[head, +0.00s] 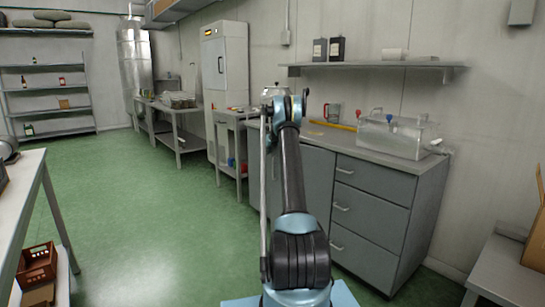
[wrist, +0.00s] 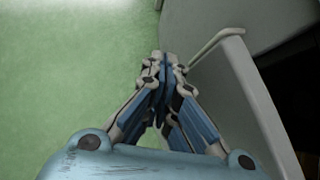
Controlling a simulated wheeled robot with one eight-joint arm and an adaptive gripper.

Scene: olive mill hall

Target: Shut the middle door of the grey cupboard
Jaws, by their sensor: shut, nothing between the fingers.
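The grey cupboard (head: 374,179) stands along the right wall, with a stack of drawers at its near end and doors farther along, partly behind my arm. My gripper is shut and empty, left of the door and close to the handle; contact cannot be told. In the head view my arm hides the fingers.
The dark cupboard inside (wrist: 297,85) shows right of the door. Green floor (head: 150,220) is clear to the left. A clear tank (head: 395,137) stands on the worktop. A table (head: 30,170) is at the left edge, a bench (head: 505,265) at the right.

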